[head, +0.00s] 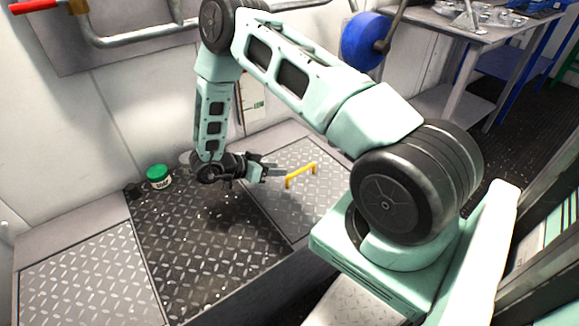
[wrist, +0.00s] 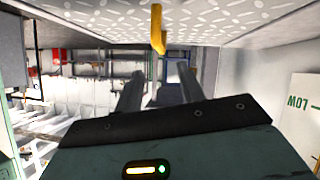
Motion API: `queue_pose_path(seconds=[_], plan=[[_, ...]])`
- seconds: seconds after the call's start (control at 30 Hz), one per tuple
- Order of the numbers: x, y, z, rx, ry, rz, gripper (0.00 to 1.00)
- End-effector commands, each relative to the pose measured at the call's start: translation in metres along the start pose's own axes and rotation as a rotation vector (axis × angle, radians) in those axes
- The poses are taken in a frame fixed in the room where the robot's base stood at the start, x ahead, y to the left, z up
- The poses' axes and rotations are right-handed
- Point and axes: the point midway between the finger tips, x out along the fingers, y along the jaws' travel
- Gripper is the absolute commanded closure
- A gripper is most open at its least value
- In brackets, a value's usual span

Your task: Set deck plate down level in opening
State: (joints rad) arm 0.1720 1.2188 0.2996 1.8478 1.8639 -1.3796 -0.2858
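The deck plate (head: 290,205) is a light grey diamond-tread panel with a yellow handle (head: 301,175) on it, right of a dark tread section. Whether the plate sits fully level is unclear, and no empty opening is clearly visible. My gripper (head: 274,171) is low over the floor, just left of the handle, its fingers pointing towards it. In the wrist view the two fingers (wrist: 158,76) are spread with nothing between them. The handle (wrist: 157,32) and the tread surface (wrist: 235,14) show above the fingertips there; the handle looks apart from both fingers.
A dark, spotted tread section (head: 205,240) lies in the middle, with another light grey plate (head: 88,285) at left. A green-lidded jar (head: 159,177) stands by the wall. A workbench (head: 470,30) and blue drum (head: 366,41) are at upper right.

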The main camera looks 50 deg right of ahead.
Motion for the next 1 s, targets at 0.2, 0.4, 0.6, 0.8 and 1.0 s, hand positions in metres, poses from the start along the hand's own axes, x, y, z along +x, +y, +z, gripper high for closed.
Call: queue_pose_path(seconds=[0.2, 0.4, 0.6, 0.8, 1.0], plan=[[-0.046, 0.001, -0.001, 0.001, 0.000, -0.002, 0.61], [-0.066, 0.000, -0.001, 0.000, 0.001, 0.001, 0.61], [-0.070, 0.000, 0.000, 0.000, 0.001, 0.001, 0.61], [-0.070, 0.000, 0.000, 0.000, 0.001, 0.001, 0.61], [-0.069, 0.000, 0.000, 0.000, 0.001, 0.001, 0.61]])
